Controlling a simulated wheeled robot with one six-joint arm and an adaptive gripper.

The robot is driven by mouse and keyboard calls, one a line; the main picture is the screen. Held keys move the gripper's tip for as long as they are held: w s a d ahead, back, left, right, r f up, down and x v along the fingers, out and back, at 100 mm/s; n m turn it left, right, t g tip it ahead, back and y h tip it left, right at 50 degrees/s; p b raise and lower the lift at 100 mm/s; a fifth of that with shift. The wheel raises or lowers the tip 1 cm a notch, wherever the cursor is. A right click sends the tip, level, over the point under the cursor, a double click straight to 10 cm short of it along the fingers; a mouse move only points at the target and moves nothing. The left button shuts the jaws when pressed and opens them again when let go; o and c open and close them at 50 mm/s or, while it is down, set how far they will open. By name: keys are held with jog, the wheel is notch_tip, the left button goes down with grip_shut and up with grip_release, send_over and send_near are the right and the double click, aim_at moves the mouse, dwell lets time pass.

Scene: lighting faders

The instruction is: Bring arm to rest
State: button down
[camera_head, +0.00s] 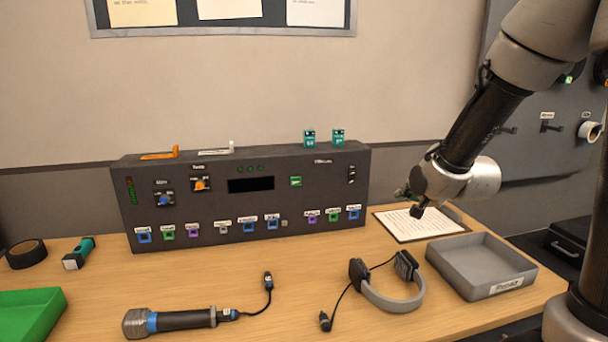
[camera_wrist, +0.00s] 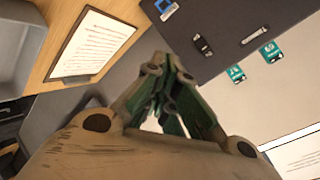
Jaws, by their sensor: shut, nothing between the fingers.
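My gripper (camera_head: 410,200) is at the right side of the head view, in the air above the clipboard and to the right of the lighting panel. It is shut with nothing in it. In the wrist view my gripper (camera_wrist: 172,105) shows its green-edged fingers drawn together. The dark lighting panel (camera_head: 215,225) stands at the back of the table with a screen, knobs and a row of coloured sockets. It also shows in the wrist view (camera_wrist: 215,20). My arm reaches in from the upper right.
A clipboard with paper (camera_head: 415,224) lies below my gripper. A grey tray (camera_head: 480,265) is at the right. The table's middle is mostly clear.

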jog(key=s+d+r+n+g, duration=0.2)
jog(key=s+n, duration=0.1)
jog(key=s, duration=0.7)
jog(key=s+d+r+n+g+h, duration=0.1)
jog(key=s+d+r+n+g, duration=0.1)
jog(key=s, duration=0.7)
jog(key=s+d+r+n+g, duration=0.3)
jog(key=s+n, duration=0.1)
jog(key=s, duration=0.6)
jog(key=shift+s+d+n+h, duration=0.3)
jog(key=shift+n, duration=0.1)
